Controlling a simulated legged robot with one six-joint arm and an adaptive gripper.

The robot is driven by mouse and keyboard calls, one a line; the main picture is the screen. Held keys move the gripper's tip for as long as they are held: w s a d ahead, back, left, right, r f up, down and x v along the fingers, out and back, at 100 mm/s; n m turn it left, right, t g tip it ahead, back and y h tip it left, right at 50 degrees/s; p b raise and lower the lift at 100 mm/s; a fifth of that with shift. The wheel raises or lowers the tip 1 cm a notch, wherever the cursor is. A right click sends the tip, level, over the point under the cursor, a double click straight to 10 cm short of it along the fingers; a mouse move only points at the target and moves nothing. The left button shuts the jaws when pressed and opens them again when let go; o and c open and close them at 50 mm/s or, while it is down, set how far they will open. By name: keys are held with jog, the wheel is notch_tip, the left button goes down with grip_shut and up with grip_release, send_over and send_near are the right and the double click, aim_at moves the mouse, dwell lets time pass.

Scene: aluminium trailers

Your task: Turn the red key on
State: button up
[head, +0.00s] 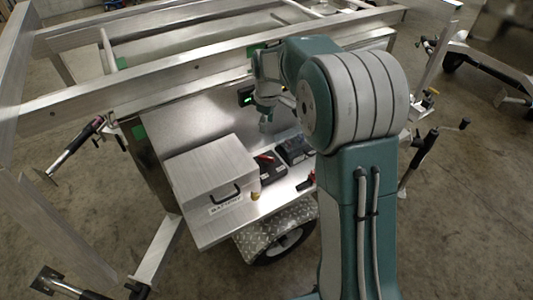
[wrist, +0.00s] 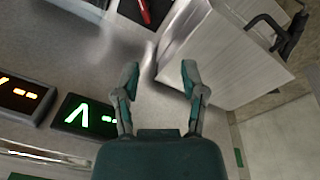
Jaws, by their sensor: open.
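In the head view, a red handle-like part (head: 266,158) sits on a black box on the trailer's metal shelf. A smaller red part (head: 306,184) shows on a dark piece near the shelf's right front edge. I cannot tell which of them is the red key or how it is turned. In the wrist view, one long red part (wrist: 145,11) shows at the top edge, on a dark box cut off by the frame. My gripper (wrist: 159,75) is open and empty, apart from the red parts. In the head view my gripper (head: 265,124) hangs above the back of the shelf.
A metal box with a black handle (head: 210,172) stands left of the black boxes; it also shows in the wrist view (wrist: 222,50). A second black box (head: 295,149) is to the right. A green-lit display (wrist: 88,118) and an orange-lit one (wrist: 22,100) are nearby. Trailer rails (head: 150,85) cross above.

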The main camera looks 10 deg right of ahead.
aim_at(265, 156)
jog(key=w+f+n, duration=0.1)
jog(key=w+f, duration=0.1)
jog(key=f, duration=0.5)
jog(key=w+f, duration=0.2)
jog(key=f, duration=0.5)
jog(key=w+f+n+g, duration=0.1)
jog(key=w+f, duration=0.1)
jog(key=f, duration=0.5)
jog(key=shift+d+f+n, duration=0.1)
jog(key=shift+d+n, duration=0.2)
jog(key=shift+d, duration=0.1)
grip_shut()
